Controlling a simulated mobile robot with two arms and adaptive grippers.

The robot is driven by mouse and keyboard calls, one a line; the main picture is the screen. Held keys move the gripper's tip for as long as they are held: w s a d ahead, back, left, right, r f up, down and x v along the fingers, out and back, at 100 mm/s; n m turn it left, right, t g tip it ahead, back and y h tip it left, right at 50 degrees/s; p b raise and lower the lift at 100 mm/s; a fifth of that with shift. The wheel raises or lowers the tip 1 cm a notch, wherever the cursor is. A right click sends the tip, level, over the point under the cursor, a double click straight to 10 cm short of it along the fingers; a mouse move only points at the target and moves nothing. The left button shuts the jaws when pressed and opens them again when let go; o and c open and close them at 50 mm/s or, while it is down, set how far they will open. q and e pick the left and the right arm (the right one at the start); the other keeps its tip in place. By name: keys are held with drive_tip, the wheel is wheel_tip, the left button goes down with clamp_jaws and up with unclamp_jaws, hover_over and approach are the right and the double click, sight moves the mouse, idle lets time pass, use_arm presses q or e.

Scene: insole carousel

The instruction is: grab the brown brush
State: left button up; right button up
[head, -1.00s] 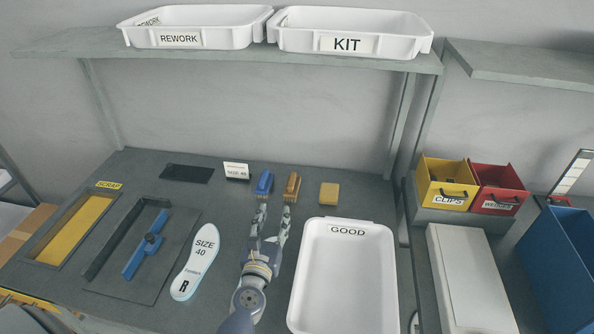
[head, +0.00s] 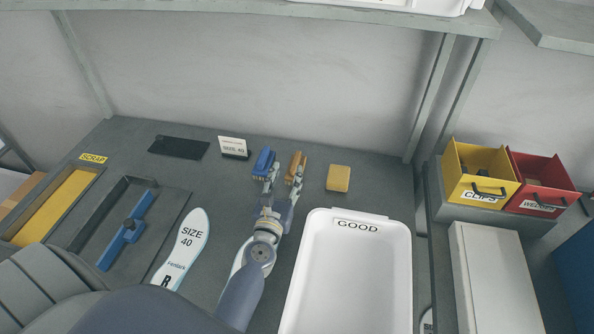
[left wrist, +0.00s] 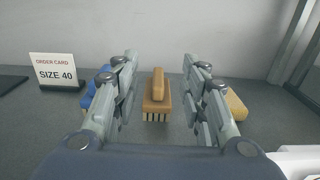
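The brown brush (head: 297,163) stands on the grey table toward the back, just right of a blue brush (head: 263,162). In the left wrist view the brown brush (left wrist: 157,97) sits bristles down, ahead and centred between the two fingers. My left gripper (head: 281,178) is open, its fingertips spread close in front of the two brushes in the head view. Nothing is held between the fingers. In the left wrist view the left finger partly hides the blue brush (left wrist: 88,98). My right gripper is not in view.
A yellow block (head: 339,178) lies right of the brown brush. The white GOOD tray (head: 402,270) is at the front right. The order card (head: 233,146) and a black pad (head: 178,147) stand left of the brushes. A SIZE 40 insole (head: 183,245) lies left of my arm.

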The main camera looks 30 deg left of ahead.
sight(296, 160)
use_arm(q)
drive_tip(key=f+b, duration=0.2)
drive_tip(key=f, duration=0.1)
drive_tip(key=shift+w+a+f+b, duration=0.1)
drive_tip(key=shift+w+f+b, duration=0.1)
drive_tip(key=shift+f+b, duration=0.6)
drive_tip(key=shift+b, duration=0.05)
drive_tip(key=x, duration=0.6)
drive_tip(key=shift+w+r+p, duration=0.1)
drive_tip(key=shift+w+p, duration=0.15)
drive_tip(key=shift+p, duration=0.15)
drive_tip(key=x, duration=0.4)
drive_tip(key=shift+w+a, duration=0.1)
drive_tip(key=shift+w, duration=0.05)
clamp_jaws()
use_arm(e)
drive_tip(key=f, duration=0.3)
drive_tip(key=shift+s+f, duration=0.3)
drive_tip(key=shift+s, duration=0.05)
